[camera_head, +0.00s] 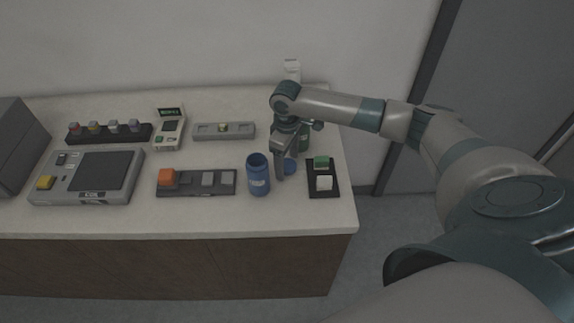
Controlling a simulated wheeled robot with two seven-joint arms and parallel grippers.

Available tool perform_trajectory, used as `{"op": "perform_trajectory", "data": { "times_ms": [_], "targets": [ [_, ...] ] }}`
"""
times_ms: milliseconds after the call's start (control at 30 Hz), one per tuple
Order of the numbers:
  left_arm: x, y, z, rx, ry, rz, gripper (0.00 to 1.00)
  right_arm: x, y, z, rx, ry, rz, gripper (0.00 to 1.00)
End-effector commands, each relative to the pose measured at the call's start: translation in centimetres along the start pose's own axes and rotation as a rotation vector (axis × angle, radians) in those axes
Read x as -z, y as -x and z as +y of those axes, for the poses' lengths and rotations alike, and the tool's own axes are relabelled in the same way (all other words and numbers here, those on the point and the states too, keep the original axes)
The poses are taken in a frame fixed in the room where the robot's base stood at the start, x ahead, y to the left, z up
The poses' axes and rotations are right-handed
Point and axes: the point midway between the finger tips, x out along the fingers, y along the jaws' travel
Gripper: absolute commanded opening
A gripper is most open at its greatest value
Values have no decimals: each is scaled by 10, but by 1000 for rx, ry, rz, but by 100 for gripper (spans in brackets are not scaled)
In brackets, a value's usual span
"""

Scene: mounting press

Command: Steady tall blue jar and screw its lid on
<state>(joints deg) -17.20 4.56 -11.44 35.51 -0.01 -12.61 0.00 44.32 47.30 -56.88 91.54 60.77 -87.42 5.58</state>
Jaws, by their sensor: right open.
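A blue lid (290,166) lies on the worktop just right of the jar and is partly hidden by my right gripper. My right gripper (281,172) points down between the jar and the lid, close to both. It is open and holds nothing that I can see. Whether it touches the lid I cannot tell. My left gripper is not in view.
A black tray (323,191) with a green and a white block lies to the right. A dark strip with an orange block (167,177) is left of the jar. A grey panel device (90,177) and a small meter (169,128) stand further left. The worktop's front strip is clear.

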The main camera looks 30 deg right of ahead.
Motion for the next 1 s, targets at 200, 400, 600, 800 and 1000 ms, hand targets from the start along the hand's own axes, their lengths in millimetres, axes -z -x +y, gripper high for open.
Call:
{"op": "perform_trajectory", "data": {
  "times_ms": [200, 400, 600, 800, 1000],
  "targets": [
    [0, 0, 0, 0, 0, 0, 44, 0, 0, 0, 0, 0, 0, 39],
    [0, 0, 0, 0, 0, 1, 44, 0, 0, 0, 0, 0, 0, 24],
    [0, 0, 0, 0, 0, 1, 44, 0, 1, 0, 0, 0, 0, 24],
    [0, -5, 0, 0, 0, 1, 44, 1, 8, 1, -1, -1, 2, 24],
    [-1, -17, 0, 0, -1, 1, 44, 1, 32, 1, -1, -1, 4, 24]
  ]
}}
